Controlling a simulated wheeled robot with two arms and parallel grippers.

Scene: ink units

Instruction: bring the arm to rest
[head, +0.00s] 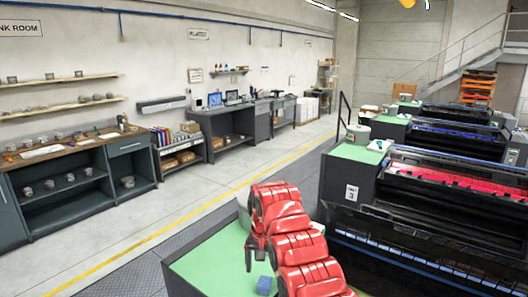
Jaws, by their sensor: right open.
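My right arm, red and jointed, rises from the bottom middle of the head view over a green-topped cabinet (205,262). Its dark gripper (256,256) hangs to the left of the arm links, fingers pointing down, and is open with nothing seen between the fingers. My left gripper is not in view.
Printing presses (440,190) stand to the right, beside another green-topped cabinet (345,185). A workbench (75,150) and wall shelves (60,105) line the left wall. The floor between, with a yellow line (190,215), is clear.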

